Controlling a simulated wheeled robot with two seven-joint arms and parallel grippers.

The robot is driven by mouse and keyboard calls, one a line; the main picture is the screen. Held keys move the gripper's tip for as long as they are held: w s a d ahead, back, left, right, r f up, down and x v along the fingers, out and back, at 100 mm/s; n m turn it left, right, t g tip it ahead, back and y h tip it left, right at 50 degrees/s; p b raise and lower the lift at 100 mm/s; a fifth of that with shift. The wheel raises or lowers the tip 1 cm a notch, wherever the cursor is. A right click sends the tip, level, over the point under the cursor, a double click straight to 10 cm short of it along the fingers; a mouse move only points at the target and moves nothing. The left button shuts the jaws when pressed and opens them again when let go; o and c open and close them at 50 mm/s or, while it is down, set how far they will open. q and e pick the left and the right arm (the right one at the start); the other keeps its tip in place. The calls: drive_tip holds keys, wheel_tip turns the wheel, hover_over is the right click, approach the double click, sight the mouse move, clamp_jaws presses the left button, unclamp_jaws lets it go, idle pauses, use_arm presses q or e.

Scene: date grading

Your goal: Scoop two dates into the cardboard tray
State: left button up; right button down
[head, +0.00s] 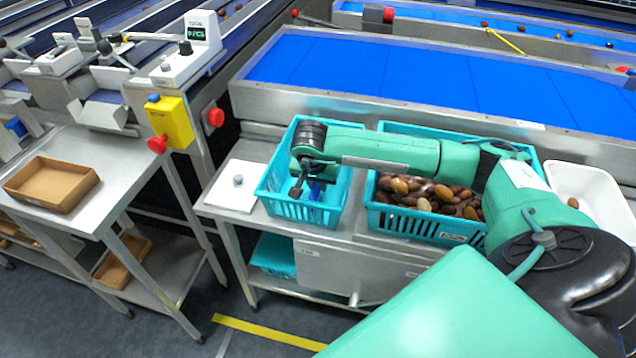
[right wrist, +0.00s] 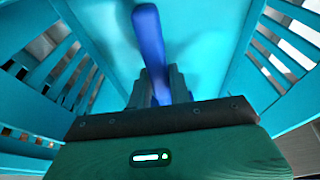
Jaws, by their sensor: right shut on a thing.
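The cardboard tray (head: 84,190) sits on the steel table at the left, and its inside looks empty. Many brown dates (head: 425,196) lie in the right teal crate (head: 405,222). My right gripper (head: 307,187) reaches down into the left teal crate (head: 266,191). It is shut on a blue handle-like tool (head: 317,189), likely the scoop; in the right wrist view its long blue shaft (right wrist: 149,38) sticks out past the fingers. The tool's far end and whether it touches the crate floor cannot be told. My left gripper is not in view.
A white board (head: 226,192) with a small grey knob lies left of the crates. A white bin (head: 588,185) stands at the right. A weighing machine with a yellow box (head: 170,122) stands between the tables. A blue conveyor (head: 400,70) runs behind the crates.

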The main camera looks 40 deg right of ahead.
drive_tip(key=shift+r, duration=0.15)
drive_tip(key=shift+t+h, duration=0.4)
drive_tip(key=shift+s+a+r+p, duration=0.15)
drive_tip(key=shift+r+p, duration=0.75)
drive_tip(key=shift+r, duration=1.05)
drive_tip(key=shift+s+a+r+p, duration=0.1)
drive_tip(key=shift+r+p, duration=0.8)
drive_tip(key=shift+r, duration=1.2)
drive_tip(key=shift+s+a+r+t+h+p, duration=0.15)
drive_tip(key=shift+s+a+r+h+p, duration=0.15)
drive_tip(key=shift+r, duration=0.45)
drive_tip(key=shift+s+a+r+t+h+p, duration=0.15)
drive_tip(key=shift+a+r, duration=0.2)
drive_tip(key=shift+r, duration=0.4)
drive_tip(key=shift+b, duration=0.35)
